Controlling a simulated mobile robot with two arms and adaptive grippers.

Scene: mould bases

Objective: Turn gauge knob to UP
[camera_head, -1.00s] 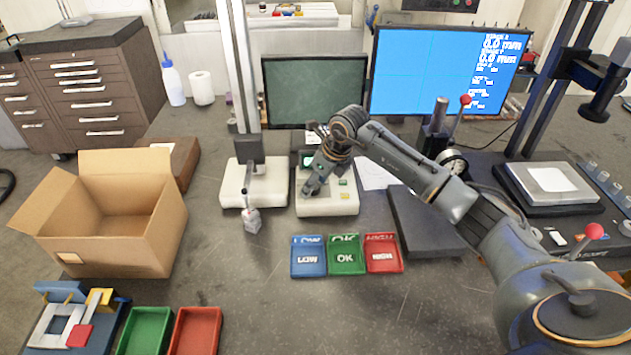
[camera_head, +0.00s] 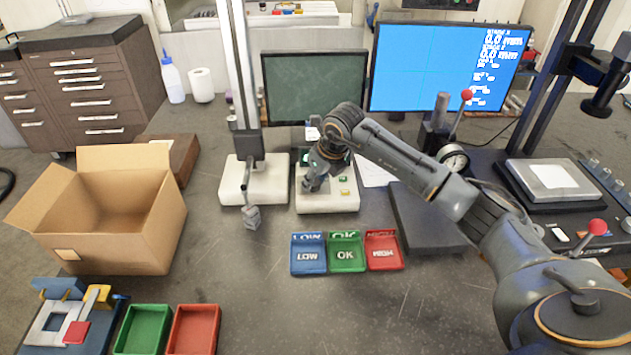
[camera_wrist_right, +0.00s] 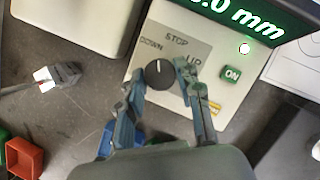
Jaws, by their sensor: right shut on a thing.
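The gauge knob (camera_wrist_right: 160,74) is a round black knob with a white pointer line, on a pale control box (camera_head: 330,204). In the right wrist view the labels DOWN, STOP and UP stand around it, and the line points upward, towards the STOP side. My right gripper (camera_head: 308,187) is over the left part of the box. In the right wrist view its two fingers (camera_wrist_right: 161,80) stand at either side of the knob, shut on it. The box's green display (camera_wrist_right: 238,18) reads "0 mm" at its visible end. My left gripper is in neither view.
A gauge stand (camera_head: 254,185) with a tall column is left of the box, its grey end piece (camera_head: 251,217) hanging in front. LOW (camera_head: 308,268), OK (camera_head: 346,264) and HIGH (camera_head: 383,263) trays lie in front. A dark plate (camera_head: 425,225) is to the right.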

